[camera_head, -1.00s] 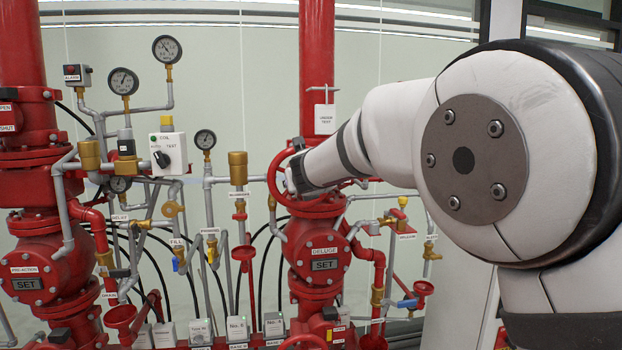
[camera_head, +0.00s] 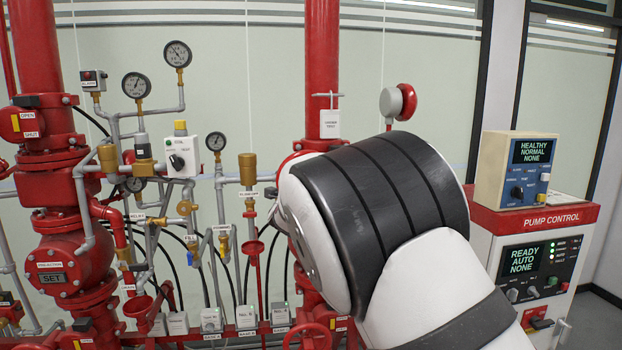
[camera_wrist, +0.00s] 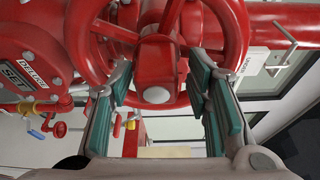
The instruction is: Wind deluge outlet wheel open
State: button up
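The deluge outlet wheel is a red handwheel (camera_wrist: 237,35) filling the top of the wrist view, with a square red hub (camera_wrist: 158,52) at its middle. My gripper (camera_wrist: 161,84) is open in the wrist view, one teal-padded finger on each side of the hub's lower part. The fingers overlap the wheel's lower rim; a gap shows between the pads and the hub, and I cannot tell whether either touches the rim. The deluge valve body (camera_wrist: 85,35), with a SET window, is left of the wheel. In the head view my arm hides the gripper and most of the wheel.
Pre-action valve piping (camera_head: 75,255) and gauges stand at left in the head view. A pump control cabinet (camera_head: 540,235) stands at right, close to my arm. A small red wheel (camera_head: 307,335) is low in the middle. A tag (camera_head: 330,124) hangs on the red riser.

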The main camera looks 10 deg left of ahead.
jog(key=shift+f, duration=0.15)
jog(key=s+d+p, duration=0.2)
jog(key=s+p, duration=0.2)
jog(key=s, duration=0.2)
jog(key=shift+s+d, duration=0.2)
jog(key=shift+d, duration=0.15)
